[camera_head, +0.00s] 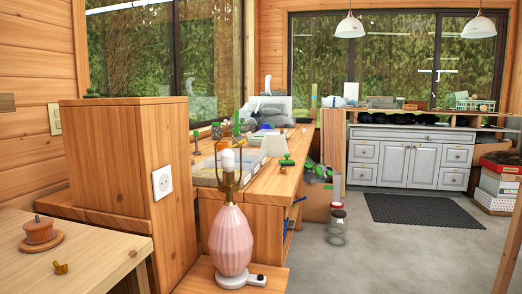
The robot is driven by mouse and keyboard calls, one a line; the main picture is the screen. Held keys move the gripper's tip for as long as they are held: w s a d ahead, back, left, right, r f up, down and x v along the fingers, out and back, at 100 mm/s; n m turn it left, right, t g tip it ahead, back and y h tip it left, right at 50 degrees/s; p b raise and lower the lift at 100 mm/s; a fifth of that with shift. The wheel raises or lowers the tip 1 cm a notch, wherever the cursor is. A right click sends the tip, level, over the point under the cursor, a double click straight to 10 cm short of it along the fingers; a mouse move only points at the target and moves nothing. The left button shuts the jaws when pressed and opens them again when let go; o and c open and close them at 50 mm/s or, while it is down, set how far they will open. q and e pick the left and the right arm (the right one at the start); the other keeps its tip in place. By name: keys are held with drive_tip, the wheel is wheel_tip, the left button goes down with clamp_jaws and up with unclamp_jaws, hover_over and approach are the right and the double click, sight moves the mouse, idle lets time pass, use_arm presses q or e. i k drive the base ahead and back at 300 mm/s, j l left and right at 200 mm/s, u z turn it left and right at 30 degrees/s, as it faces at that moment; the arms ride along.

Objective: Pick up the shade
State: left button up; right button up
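A pink faceted lamp (231,243) stands upright on a low wooden surface at the lower middle. Its white bulb (227,160) and brass harp are bare, with no shade on them. A small pale, shade-like object (274,146) sits on the long workbench behind the lamp, partly beside a green-topped item; I cannot tell whether it is the shade. Two white pendant shades, a left one (350,26) and a right one (478,27), hang from above near the back window. Neither of my grippers is in view.
Glass jars (337,228) stand on the floor. Grey floor right of the lamp is open.

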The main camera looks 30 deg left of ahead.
sight(273, 145)
drive_tip(key=i+l+z, duration=0.1)
drive_tip(key=i+l, duration=0.2)
drive_tip(key=i+l+u, duration=0.1)
drive_tip(key=i+l, duration=0.3)
drive_tip(key=i, duration=0.25)
drive_tip(key=i+l, duration=0.45)
drive_tip(key=i, duration=0.15)
drive_tip(key=i+j+u, duration=0.1)
drive_tip(key=i+u, duration=0.2)
drive_tip(key=i, duration=0.55)
drive_tip(key=i+l+u, duration=0.1)
drive_tip(key=i+u, duration=0.15)
drive_tip(key=i, duration=0.6)
